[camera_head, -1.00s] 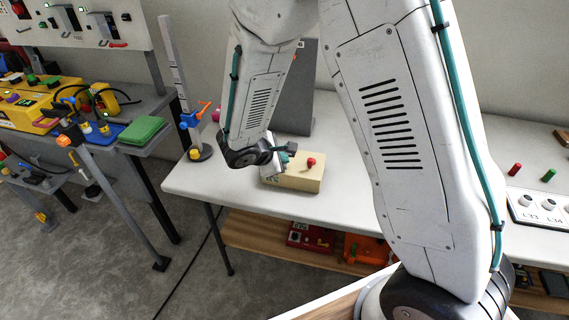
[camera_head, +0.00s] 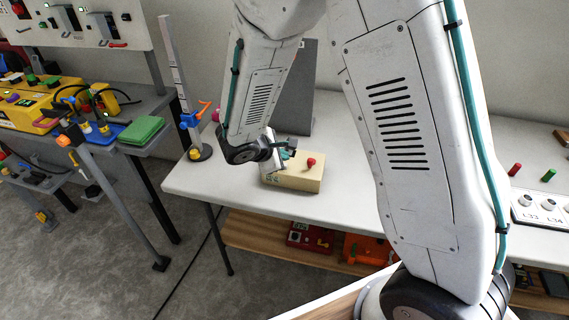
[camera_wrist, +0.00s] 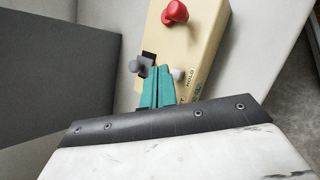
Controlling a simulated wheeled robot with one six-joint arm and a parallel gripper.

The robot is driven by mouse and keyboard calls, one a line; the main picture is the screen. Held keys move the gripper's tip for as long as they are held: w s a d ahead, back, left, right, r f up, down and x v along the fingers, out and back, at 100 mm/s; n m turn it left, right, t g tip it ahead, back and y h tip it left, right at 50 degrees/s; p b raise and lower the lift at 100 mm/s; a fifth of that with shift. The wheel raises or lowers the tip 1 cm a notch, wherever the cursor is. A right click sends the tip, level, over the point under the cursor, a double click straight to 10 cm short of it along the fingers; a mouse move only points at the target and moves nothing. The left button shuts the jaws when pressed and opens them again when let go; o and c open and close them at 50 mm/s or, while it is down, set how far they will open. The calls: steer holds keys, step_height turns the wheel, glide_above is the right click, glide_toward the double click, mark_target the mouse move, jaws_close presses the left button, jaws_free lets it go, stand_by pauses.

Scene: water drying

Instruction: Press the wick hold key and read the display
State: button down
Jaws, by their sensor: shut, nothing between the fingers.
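A beige box (camera_head: 312,180) with a red knob (camera_head: 311,162) sits on the white table. In the wrist view the box (camera_wrist: 196,42) carries the red knob (camera_wrist: 175,12), a grey round knob (camera_wrist: 137,66) by a dark square patch, and a small pale key (camera_wrist: 179,73) close to lettering that reads HOLD. My gripper (camera_wrist: 158,70) is shut and empty, its teal fingertips between the grey knob and the pale key. I cannot tell whether the tips touch the box. No readable display shows.
A dark grey upright panel (camera_head: 299,95) stands behind the box. A post stand (camera_head: 198,150) with blue and orange clamps is to its left. A white block with knobs (camera_head: 540,208) lies at the right. The white table (camera_head: 225,180) is clear in front of the stand.

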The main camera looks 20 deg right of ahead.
step_height(320, 180, up, 6)
stand_by(0.7)
stand_by(0.6)
steer(key=s+d+r+m+g+y, duration=0.1)
steer(key=s+r+m+y, duration=0.1)
steer(key=s+r+m, duration=0.3)
steer(key=s+d+r+m+g+y, duration=0.1)
steer(key=s+r+m+y, duration=0.2)
steer(key=s, duration=1.1)
steer(key=s+d+r+m+g+y, duration=0.1)
steer(key=s+d+r+m+y, duration=0.1)
steer(key=s+r+m, duration=0.5)
steer(key=shift+s+r+y, duration=0.5)
steer(key=shift+s+r, duration=0.55)
steer(key=shift+s, duration=0.7)
